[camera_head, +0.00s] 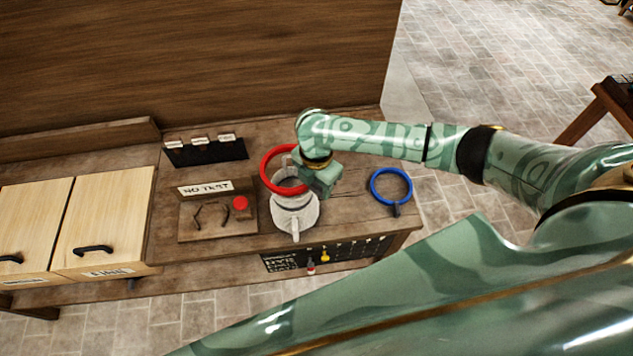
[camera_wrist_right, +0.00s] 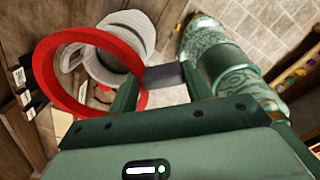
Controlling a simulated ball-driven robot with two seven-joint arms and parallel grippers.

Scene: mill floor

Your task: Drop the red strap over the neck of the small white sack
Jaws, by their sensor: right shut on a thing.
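The red strap (camera_head: 264,170) is a stiff ring. It also shows in the right wrist view (camera_wrist_right: 43,78). My right gripper (camera_head: 309,174) is shut on the strap's grey tab, seen between the fingers in the right wrist view (camera_wrist_right: 162,76). The small white sack (camera_head: 295,216) stands upright on the bench and shows behind the ring in the right wrist view (camera_wrist_right: 132,25). The ring is tilted and overlaps the sack's upper part in both views. I cannot tell whether it encircles the neck. My gripper hides part of the sack's right side. My left gripper is not in view.
A blue ring (camera_head: 373,188) with a dark tab lies on the wooden bench (camera_head: 345,212) right of the sack. Left of the sack is a board (camera_head: 205,230) with a "NO TEST" sign and a red button. Pale cabinets (camera_head: 105,220) stand further left. A wooden wall rises behind.

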